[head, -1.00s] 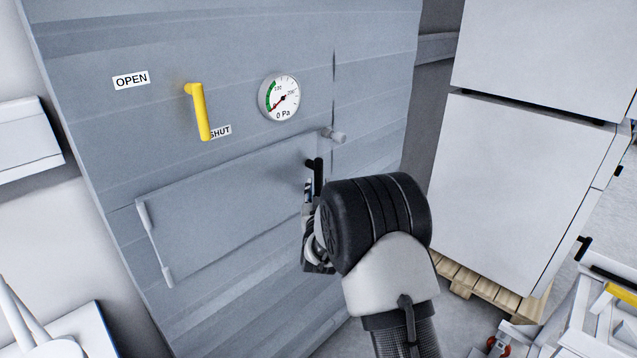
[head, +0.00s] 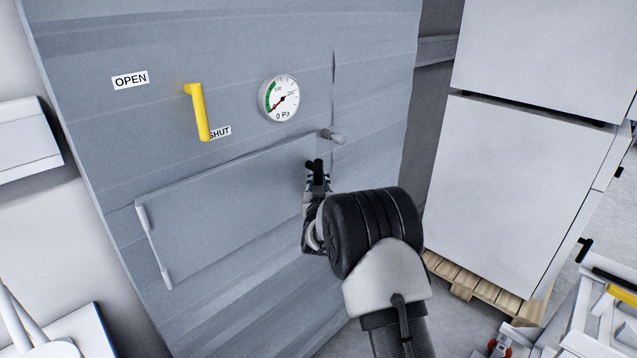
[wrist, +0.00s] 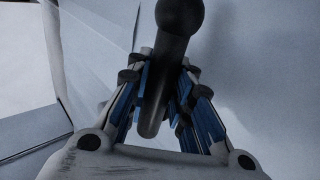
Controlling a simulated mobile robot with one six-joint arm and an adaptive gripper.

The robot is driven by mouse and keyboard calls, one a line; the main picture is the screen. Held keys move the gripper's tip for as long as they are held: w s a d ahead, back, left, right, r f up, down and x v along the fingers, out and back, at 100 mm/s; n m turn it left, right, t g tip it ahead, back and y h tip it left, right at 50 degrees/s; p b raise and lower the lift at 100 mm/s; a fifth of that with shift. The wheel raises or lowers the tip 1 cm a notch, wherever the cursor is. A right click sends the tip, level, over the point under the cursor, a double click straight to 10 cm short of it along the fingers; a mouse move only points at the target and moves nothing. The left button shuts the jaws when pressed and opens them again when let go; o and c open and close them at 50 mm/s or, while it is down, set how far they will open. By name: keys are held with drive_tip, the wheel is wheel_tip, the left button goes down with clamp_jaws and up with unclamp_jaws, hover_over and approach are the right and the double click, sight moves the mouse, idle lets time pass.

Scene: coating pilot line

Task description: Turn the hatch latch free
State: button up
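The hatch latch is a dark round bar (head: 316,165) at the right edge of the shut hatch panel (head: 225,215). My gripper (head: 318,183) is at the latch, with one finger on each side of its lower part. In the wrist view the latch bar (wrist: 165,75) runs between the two fingers (wrist: 168,68), with its thick round end at the top. The fingertips come close to the bar on both sides. I cannot tell whether they touch it. The wrist hides part of the panel's lower right.
A yellow handle (head: 200,112) points down at a SHUT label (head: 220,132), with an OPEN label (head: 130,80) up left. A gauge (head: 279,98) reads near 0 Pa. A grey knob (head: 334,136) juts out just above the latch. A white cabinet (head: 520,190) stands right.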

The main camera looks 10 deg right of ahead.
clamp_jaws()
